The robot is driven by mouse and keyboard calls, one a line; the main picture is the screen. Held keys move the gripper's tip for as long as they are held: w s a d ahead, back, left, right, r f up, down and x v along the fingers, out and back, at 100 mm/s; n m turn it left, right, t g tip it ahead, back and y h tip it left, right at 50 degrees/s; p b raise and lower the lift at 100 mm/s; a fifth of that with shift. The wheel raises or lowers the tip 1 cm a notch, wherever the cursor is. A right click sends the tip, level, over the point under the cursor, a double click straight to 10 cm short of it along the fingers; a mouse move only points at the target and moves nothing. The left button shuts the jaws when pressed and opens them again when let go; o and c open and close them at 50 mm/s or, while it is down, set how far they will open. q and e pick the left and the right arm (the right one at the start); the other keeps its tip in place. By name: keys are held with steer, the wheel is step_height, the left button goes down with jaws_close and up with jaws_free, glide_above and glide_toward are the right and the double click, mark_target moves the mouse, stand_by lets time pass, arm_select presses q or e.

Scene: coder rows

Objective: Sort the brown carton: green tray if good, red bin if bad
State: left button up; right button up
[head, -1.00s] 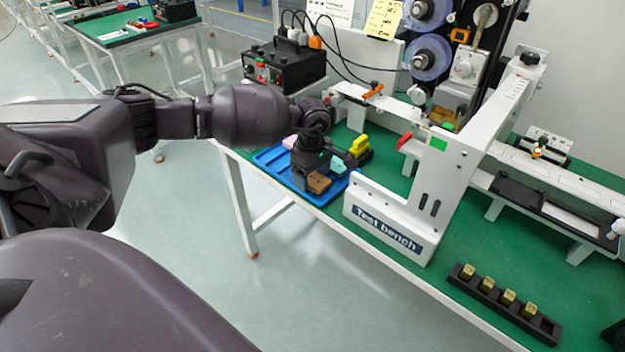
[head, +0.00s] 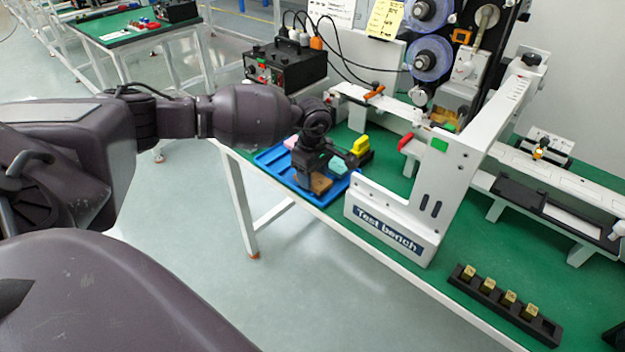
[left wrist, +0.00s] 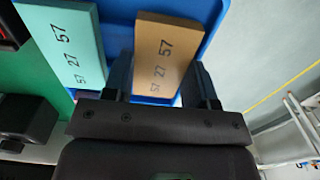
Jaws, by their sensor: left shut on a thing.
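The brown carton (head: 318,184) is in the blue tray (head: 271,158) at the near left corner of the green bench. In the left wrist view the brown carton (left wrist: 166,52) shows the printed numbers 57 27 57 on its face. My left gripper (head: 311,174) points down over the tray and is shut on the brown carton. Its two fingers (left wrist: 160,88) stand on either side of the carton. I cannot tell whether the carton still touches the tray. No green tray or red bin is clearly visible. My right gripper is out of view.
A yellow and black object (head: 360,147) stands behind. The white "Test bench" frame (head: 400,225) rises close on the right. A black rack (head: 503,305) is at front right.

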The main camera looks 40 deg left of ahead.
mark_target(313, 178)
arm_select(q)
steer(key=shift+r+p, duration=0.45)
steer(key=shift+r, duration=0.85)
steer(key=shift+r+p, duration=0.4)
steer(key=shift+r, duration=0.8)
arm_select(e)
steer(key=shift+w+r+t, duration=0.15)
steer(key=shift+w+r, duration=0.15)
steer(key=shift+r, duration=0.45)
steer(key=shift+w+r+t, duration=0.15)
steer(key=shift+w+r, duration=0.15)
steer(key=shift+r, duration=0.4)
